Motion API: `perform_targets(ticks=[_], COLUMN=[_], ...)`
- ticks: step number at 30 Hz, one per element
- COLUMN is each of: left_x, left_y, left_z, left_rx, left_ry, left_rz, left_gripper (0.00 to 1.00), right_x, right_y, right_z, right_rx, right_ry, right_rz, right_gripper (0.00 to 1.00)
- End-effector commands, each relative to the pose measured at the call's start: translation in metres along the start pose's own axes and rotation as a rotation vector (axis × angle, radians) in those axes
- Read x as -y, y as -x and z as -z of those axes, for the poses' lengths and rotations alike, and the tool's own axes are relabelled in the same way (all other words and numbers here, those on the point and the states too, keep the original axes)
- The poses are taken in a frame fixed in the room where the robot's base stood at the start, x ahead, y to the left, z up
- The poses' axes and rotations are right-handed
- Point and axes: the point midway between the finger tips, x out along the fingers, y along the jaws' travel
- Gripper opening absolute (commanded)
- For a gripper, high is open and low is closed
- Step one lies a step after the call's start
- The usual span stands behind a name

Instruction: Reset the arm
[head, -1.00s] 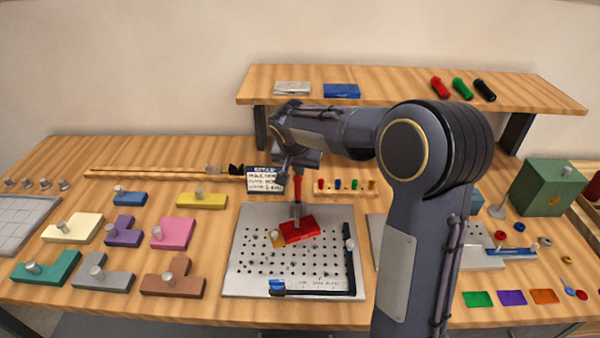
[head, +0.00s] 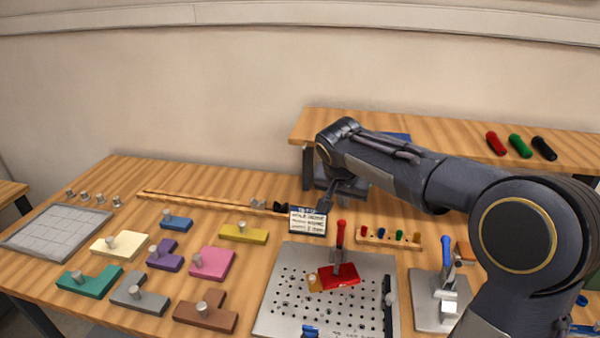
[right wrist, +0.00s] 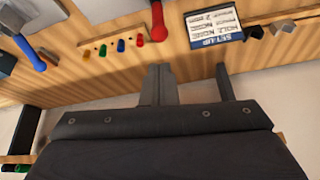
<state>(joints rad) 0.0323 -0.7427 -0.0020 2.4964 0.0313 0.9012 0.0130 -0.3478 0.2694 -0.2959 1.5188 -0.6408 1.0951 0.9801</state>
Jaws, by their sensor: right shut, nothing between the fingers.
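My right arm reaches in from the right in the head view. Its gripper (head: 326,200) hangs at the back of the bench, close to the small set-up card (head: 307,221), and holds nothing. In the right wrist view the gripper (right wrist: 190,88) points toward the bench, with the card (right wrist: 213,27) beyond it. A clamp with an upright red handle (head: 341,236) stands on the perforated plate (head: 283,308), by a red block (head: 339,276). The gripper is apart from this handle. My left gripper is out of view.
A raised shelf (head: 450,133) with red, green and black cylinders stands at the back right. A peg rack (head: 388,241) and a blue-handled clamp (head: 447,251) are right of the card. Coloured blocks with knobs (head: 212,263) and a gridded tray (head: 55,232) fill the left.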

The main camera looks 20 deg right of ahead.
Motion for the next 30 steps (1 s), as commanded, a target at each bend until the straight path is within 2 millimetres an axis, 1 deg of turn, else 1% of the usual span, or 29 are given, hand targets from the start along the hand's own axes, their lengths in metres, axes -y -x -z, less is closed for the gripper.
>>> perform_targets(ticks=[2,5,8,11,12,14,15,17,18,21,24,25,27,30], left_x=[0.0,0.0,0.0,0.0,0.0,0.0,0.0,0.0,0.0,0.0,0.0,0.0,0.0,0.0], left_y=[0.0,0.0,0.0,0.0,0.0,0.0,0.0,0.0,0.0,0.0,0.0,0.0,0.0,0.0], left_z=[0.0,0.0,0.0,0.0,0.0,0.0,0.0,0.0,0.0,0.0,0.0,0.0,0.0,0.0], left_rx=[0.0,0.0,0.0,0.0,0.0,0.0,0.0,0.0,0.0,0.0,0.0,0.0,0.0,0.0], left_ry=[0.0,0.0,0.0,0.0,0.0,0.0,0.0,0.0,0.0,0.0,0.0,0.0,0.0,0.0], left_rz=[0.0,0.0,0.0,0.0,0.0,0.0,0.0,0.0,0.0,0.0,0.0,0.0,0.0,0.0], left_gripper=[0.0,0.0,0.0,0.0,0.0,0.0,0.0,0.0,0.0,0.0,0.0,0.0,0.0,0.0], right_x=[0.0,-0.007,-0.028,-0.056,-0.067,-0.081,-0.089,-0.1,-0.105,-0.114,-0.118,-0.118,-0.119,-0.12], right_y=[0.001,0.003,0.01,0.024,0.03,0.041,0.047,0.055,0.059,0.065,0.065,0.065,0.065,0.065], right_z=[0.0,-0.006,-0.025,-0.064,-0.083,-0.114,-0.135,-0.166,-0.185,-0.227,-0.257,-0.263,-0.273,-0.278], right_rx=[0.0,0.018,0.071,0.14,0.162,0.185,0.192,0.194,0.189,0.169,0.148,0.142,0.133,0.127], right_ry=[0.0,0.01,0.041,0.107,0.139,0.189,0.223,0.271,0.301,0.367,0.412,0.421,0.438,0.447], right_rz=[0.0,0.016,0.072,0.177,0.227,0.304,0.353,0.419,0.46,0.536,0.581,0.591,0.606,0.612], right_gripper=[0.0,0.0,0.0,0.0,0.0,0.0,0.0,0.0,0.0,0.0,0.0,0.0,0.0,0.0])
